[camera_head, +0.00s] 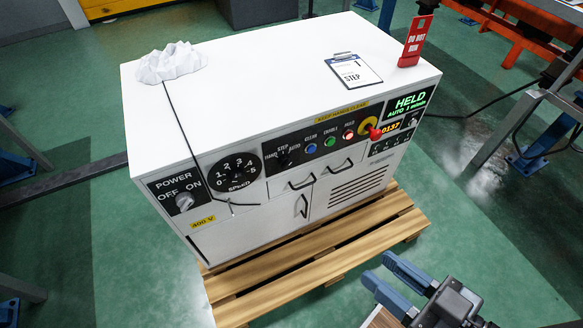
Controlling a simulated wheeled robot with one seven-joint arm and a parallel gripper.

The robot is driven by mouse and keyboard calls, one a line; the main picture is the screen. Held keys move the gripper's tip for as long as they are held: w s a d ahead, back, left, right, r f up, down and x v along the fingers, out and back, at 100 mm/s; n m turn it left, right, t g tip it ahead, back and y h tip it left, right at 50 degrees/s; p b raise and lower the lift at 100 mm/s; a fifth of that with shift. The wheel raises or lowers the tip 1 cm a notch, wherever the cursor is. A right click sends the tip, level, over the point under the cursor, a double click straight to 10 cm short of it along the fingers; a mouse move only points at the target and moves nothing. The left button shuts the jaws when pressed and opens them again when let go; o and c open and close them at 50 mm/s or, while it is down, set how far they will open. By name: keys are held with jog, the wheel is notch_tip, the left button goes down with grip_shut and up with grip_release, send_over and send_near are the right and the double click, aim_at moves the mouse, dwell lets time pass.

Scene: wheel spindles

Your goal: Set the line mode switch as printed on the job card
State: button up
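The job card (353,70) is a clipboard lying on top of the white cabinet (250,80); its large print reads "1" and "STEP". The line mode switch (289,156) is a small dark knob on the black front panel, among the labels HAND, STEP and AUTO. Its pointer is too small and dark to read. The green display (408,104) shows "HELD" and a line beginning "AUTO 1". My gripper (378,267) is at the lower right, in front of the cabinet and well away from the switch. Its two blue-grey fingers are apart with nothing between them.
A power knob (184,201) and speed dial (235,172) sit left of the switch. Blue (311,148), green (330,141) and red (348,135) buttons and a red emergency stop (373,133) sit right. A dark cable hangs over the left front. A pallet (330,258) juts out below.

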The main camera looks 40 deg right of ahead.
jog(key=w+d+f+m+t+h+b, duration=0.1)
jog(key=w+f+m, duration=0.2)
jog(key=w+f, duration=0.3)
jog(key=w+d+f+m+h+b, duration=0.1)
jog(key=w+d+f+m, duration=0.1)
jog(key=w+f, duration=0.35)
jog(key=m+h+b, duration=0.2)
jog(key=m+h, duration=0.1)
jog(key=m, duration=0.2)
send_near(290, 163)
jog(key=w, duration=0.1)
jog(key=shift+t, duration=0.4)
jog(key=shift+d+f+x, duration=0.1)
jog(key=shift+f+x, duration=0.05)
jog(key=shift+x, duration=1.05)
jog(key=shift+d+f+x, duration=0.1)
jog(key=shift+f+x, duration=0.05)
jog(key=shift+x, duration=1.1)
jog(key=shift+d+f+x, duration=0.1)
jog(key=shift+f+x, duration=0.05)
jog(key=shift+x, duration=1.05)
jog(key=shift+c, duration=0.4)
jog(key=shift+s, duration=0.1)
grip_shut()
